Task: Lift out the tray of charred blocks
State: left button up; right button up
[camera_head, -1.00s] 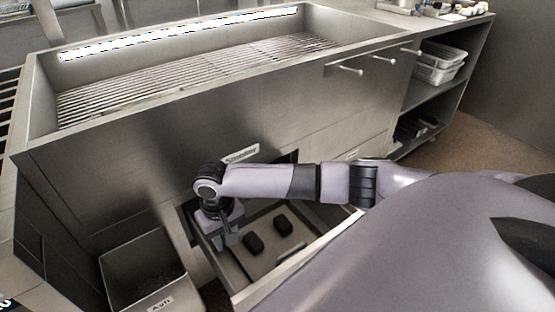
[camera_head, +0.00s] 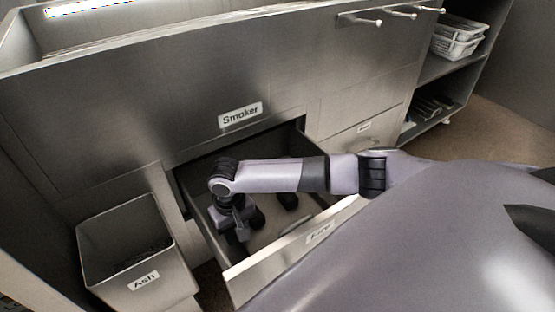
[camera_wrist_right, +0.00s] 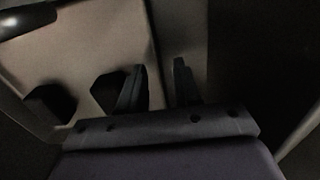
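A pale tray (camera_head: 262,242) lies inside the pulled-out drawer and holds dark charred blocks. In the right wrist view two blocks (camera_wrist_right: 50,103) lie on the tray floor (camera_wrist_right: 95,45). My right gripper (camera_head: 236,240) points down at the tray's left side. In the wrist view its fingers (camera_wrist_right: 160,85) are apart, with the tray's edge running between them; contact cannot be told. My left gripper is not in view.
The drawer (camera_head: 290,262) is open below the panel marked "Smoker" (camera_head: 240,115); its front and side walls stand close around the tray. An open metal bin marked "Ash" (camera_head: 140,283) stands to the left. White baskets (camera_head: 457,42) sit on a shelf at right.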

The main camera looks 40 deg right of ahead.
jog(key=shift+f, duration=0.65)
grip_shut()
jog(key=shift+r, duration=0.1)
dwell(0.8)
